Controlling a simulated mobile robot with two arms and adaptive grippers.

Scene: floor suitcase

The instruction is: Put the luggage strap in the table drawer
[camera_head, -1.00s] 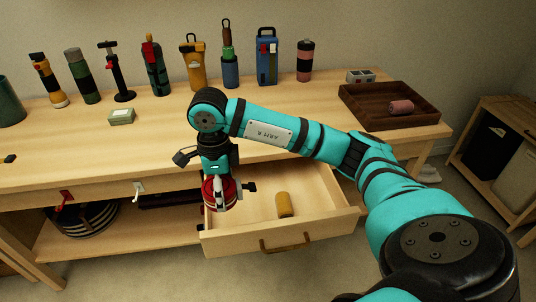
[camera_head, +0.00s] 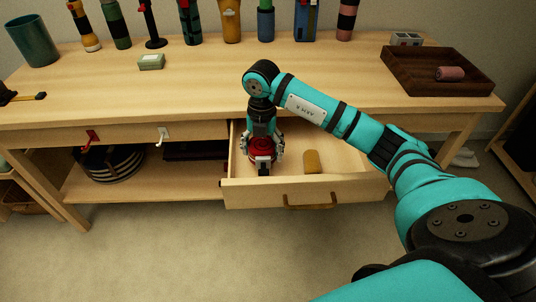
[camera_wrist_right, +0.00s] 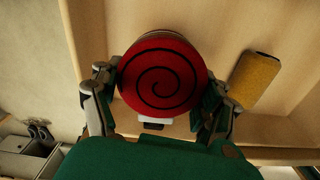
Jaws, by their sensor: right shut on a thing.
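The luggage strap is a red roll with a dark spiral on its face, and it shows large in the right wrist view (camera_wrist_right: 162,78). In the head view the red strap (camera_head: 262,153) is at the left part of the open table drawer (camera_head: 350,190). My right gripper (camera_head: 264,165) points down, shut on the strap, with a finger on each side of it. The strap is within the drawer's outline; whether it touches the drawer floor I cannot tell. My left gripper is not in view.
The drawer's front has a brown handle (camera_head: 309,203). A dark wooden tray (camera_head: 410,78) with a pink roll (camera_head: 450,73) stands on the table's right. Several bottles and tools line the back.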

